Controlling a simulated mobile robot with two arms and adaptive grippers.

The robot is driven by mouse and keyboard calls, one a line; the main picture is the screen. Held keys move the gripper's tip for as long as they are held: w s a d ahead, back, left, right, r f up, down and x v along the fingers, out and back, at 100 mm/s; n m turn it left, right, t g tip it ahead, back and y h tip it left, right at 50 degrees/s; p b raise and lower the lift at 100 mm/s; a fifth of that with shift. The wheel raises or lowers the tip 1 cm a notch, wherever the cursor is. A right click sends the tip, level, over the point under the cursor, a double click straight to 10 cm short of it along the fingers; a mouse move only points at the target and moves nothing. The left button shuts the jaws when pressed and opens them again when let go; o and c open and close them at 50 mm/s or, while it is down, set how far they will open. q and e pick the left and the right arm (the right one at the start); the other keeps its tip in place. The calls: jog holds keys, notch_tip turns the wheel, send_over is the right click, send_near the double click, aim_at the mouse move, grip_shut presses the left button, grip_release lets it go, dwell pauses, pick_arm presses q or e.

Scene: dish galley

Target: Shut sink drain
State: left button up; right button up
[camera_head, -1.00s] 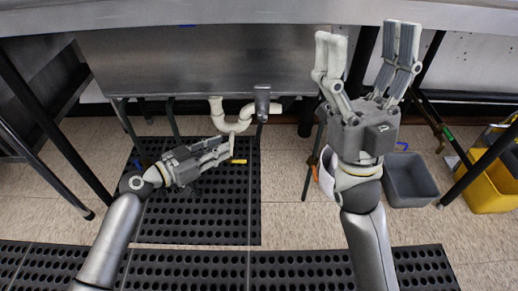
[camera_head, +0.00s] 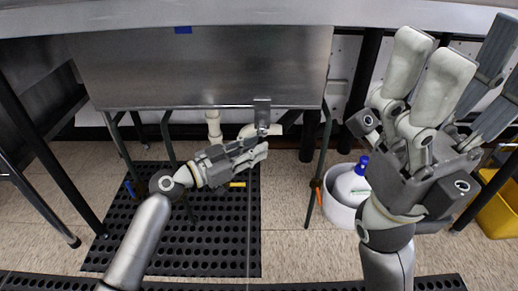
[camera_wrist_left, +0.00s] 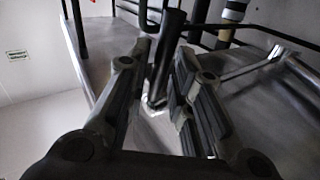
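The underside of the sink basin (camera_head: 200,70) fills the upper middle of the head view. White drain piping (camera_head: 213,126) hangs below it, partly hidden by my left gripper. A grey metal drain handle (camera_head: 262,108) hangs at the basin's lower front edge. My left gripper (camera_head: 262,146) is just under the handle, its fingers pointing right. In the left wrist view, my left gripper (camera_wrist_left: 160,85) has its fingers apart, with a dark bar (camera_wrist_left: 165,55) showing in the gap. I cannot tell whether they touch it. My right gripper (camera_head: 450,75) is open and empty at the right, close to the head camera.
Sink stand legs (camera_head: 319,165) frame the space below the basin. A black perforated mat (camera_head: 215,240) covers the floor. A white bucket (camera_head: 340,212) with a blue-capped bottle (camera_head: 352,184) stands right of the legs. A yellow bucket (camera_head: 500,210) is at the far right.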

pick_arm(q)
jog(key=shift+x, duration=0.85)
grip_shut()
jog(key=shift+a, duration=0.1)
